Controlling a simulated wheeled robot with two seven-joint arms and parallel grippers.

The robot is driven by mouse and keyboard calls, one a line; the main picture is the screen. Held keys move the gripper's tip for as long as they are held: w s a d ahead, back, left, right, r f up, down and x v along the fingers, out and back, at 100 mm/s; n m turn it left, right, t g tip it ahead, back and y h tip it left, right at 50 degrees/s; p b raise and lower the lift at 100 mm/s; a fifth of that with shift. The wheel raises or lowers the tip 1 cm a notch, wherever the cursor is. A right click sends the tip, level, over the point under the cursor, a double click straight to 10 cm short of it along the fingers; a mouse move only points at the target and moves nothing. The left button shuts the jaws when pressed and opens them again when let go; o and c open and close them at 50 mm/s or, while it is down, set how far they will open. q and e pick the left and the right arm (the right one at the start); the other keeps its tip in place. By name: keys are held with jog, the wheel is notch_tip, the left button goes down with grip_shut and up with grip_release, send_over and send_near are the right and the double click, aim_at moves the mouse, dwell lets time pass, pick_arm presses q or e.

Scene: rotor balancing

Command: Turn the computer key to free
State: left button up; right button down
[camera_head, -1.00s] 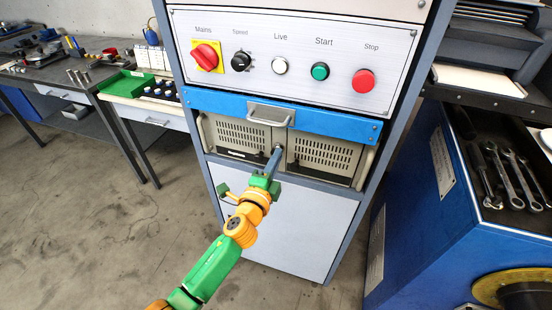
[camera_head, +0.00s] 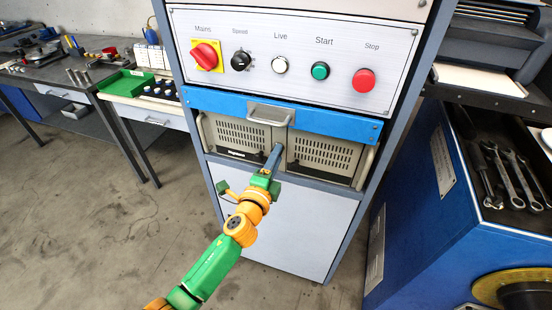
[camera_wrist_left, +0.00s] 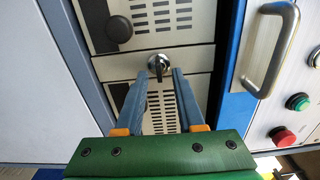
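The computer key (camera_wrist_left: 158,63) is a small silver and dark piece on the beige computer front, in the left wrist view. In the head view I cannot make it out behind my fingers. My left gripper (camera_head: 278,152) is in front of the middle of the computer unit (camera_head: 322,150). In the left wrist view its two blue fingers (camera_wrist_left: 161,76) are apart, with the key showing between and just beyond the tips. I cannot tell whether a finger touches it. My right gripper is in neither view.
A blue bar with a metal handle (camera_head: 271,113) runs above the computer. The panel above carries a red mains switch (camera_head: 206,56), a start button (camera_head: 320,71) and a stop button (camera_head: 363,80). A black knob (camera_wrist_left: 119,29) sits near the key. A blue machine (camera_head: 420,235) stands right.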

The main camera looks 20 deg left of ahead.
pick_arm(q)
jog(key=s, duration=0.7)
jog(key=shift+a, duration=0.1)
